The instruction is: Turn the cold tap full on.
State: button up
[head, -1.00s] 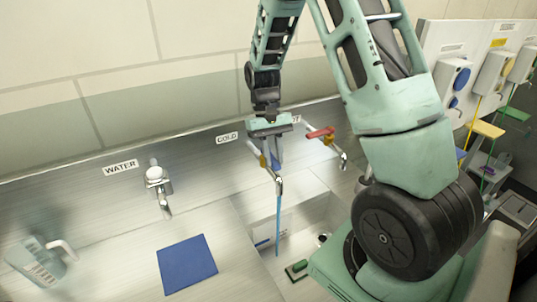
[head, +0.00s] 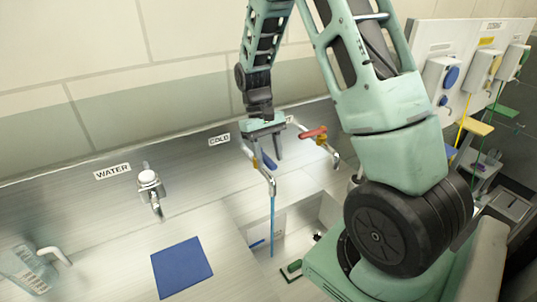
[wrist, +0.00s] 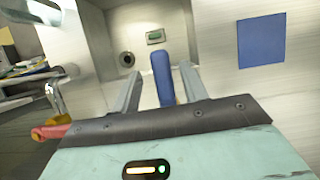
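In the wrist view the blue lever (wrist: 162,78) stands between my two fingers, with a gap on each side. My gripper (wrist: 160,72) is open and not closed on the lever. A thin blue stream (head: 272,225) runs down from the cold tap's spout (head: 271,187) into the sink. The tap's base is partly hidden by my gripper.
A red-handled tap (head: 312,133) stands close to the right of my gripper. A WATER tap (head: 149,180) is further left. A blue square (head: 182,267) lies on the steel top, left of the sink basin (head: 312,212). A green object (head: 291,270) is in the basin.

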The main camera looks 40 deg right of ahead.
jog(key=b+v, duration=0.4)
jog(key=v, duration=1.3)
jog(key=shift+w, duration=0.15)
jog(key=shift+r, duration=0.1)
jog(key=s+a+f+n+t+b, duration=0.1)
jog(key=s+a+f+n+b, duration=0.2)
jog(key=a, duration=0.7)
jog(key=s+a+f+n+t+b, duration=0.15)
jog(key=s+a+f, duration=0.3)
jog(key=a, duration=0.65)
jog(key=s+a+f+n+t+b, duration=0.1)
jog(key=s+a+f+n, duration=0.2)
jog(key=s+a+f, duration=0.2)
jog(key=s+a+f+n+b, duration=0.1)
jog(key=s+a+f+n, duration=0.2)
jog(key=s, duration=0.9)
notch_tip(320, 180, down, 2)
jog(key=shift+s+a+f+t, duration=0.1)
jog(key=shift+s+a+t, duration=0.25)
jog(key=shift+a, duration=0.6)
